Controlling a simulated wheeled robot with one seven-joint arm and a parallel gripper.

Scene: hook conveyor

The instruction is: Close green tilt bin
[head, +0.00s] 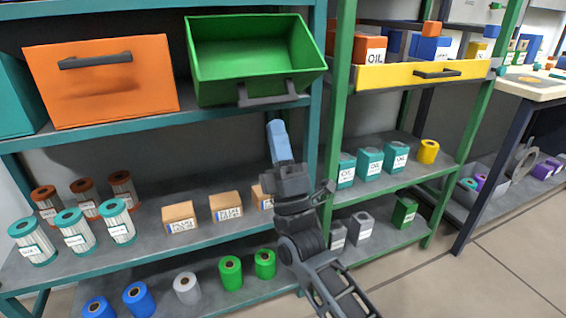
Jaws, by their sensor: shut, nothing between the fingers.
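The green tilt bin (252,65) is on the top shelf at the centre of the head view. It is tipped forward and open, and I see down into its empty inside. Its dark handle (268,95) runs along the lower front edge, towards the right. My gripper (277,128) is below the bin, its light blue fingers together and pointing up, with nothing held. The tip shows just under the handle; I see a small gap between them in the picture, but cannot judge the depth.
An orange bin (100,82) with a dark handle sits closed to the left, beside a teal bin (18,95). A green shelf post (341,95) and a yellow drawer (422,75) stand to the right. Filters, boxes and rolls fill the lower shelves.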

